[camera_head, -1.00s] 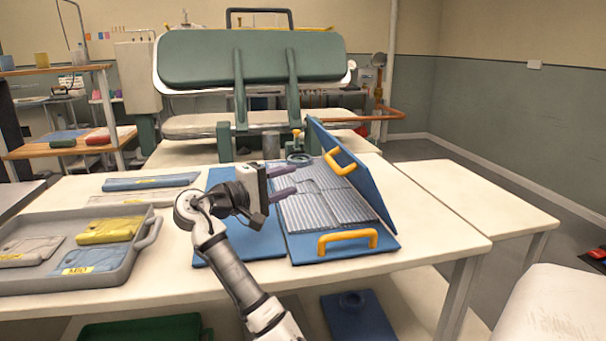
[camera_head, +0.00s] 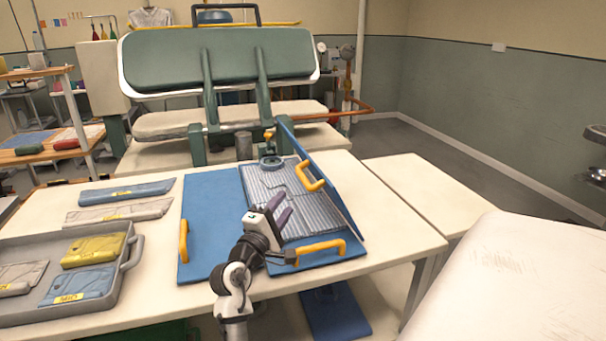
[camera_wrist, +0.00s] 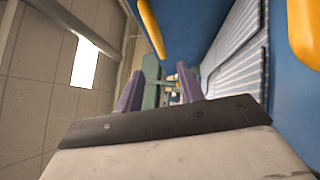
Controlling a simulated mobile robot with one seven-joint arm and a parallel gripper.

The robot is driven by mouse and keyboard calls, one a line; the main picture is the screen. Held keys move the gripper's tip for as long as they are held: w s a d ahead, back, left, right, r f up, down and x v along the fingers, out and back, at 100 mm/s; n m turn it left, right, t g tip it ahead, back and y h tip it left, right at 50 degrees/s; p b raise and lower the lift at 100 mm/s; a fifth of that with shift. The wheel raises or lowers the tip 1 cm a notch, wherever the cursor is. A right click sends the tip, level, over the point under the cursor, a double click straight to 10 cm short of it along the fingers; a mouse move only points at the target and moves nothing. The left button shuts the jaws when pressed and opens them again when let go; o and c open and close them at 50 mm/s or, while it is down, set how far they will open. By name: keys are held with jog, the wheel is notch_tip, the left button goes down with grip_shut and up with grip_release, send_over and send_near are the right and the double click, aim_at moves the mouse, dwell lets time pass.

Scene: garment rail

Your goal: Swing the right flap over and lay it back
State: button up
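The blue folding board lies on the white table. Its right flap (camera_head: 330,195) stands raised and tilted, with a yellow handle (camera_head: 309,176) on its inner face. A grey striped garment (camera_head: 300,219) lies over the board's middle. The left flap (camera_head: 212,221) lies flat, and the front flap (camera_head: 312,258) lies flat with its own yellow handle (camera_head: 319,248). My gripper (camera_head: 283,204) is open and empty, above the front part of the garment and left of the raised flap. The wrist view shows its two purple fingers apart (camera_wrist: 159,88), with a yellow handle (camera_wrist: 152,28) beyond them.
A grey tray (camera_head: 137,245) with folded garments stands at the left. Other folded pieces (camera_head: 125,191) lie behind it. A green press (camera_head: 215,56) stands at the back. A lower white table (camera_head: 425,195) is at the right, with a large pale surface (camera_head: 490,280) at the front right.

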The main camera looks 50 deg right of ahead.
aim_at(303, 175)
jog(key=p+x, duration=0.2)
jog(key=x, duration=1)
jog(key=shift+p, duration=0.35)
grip_shut()
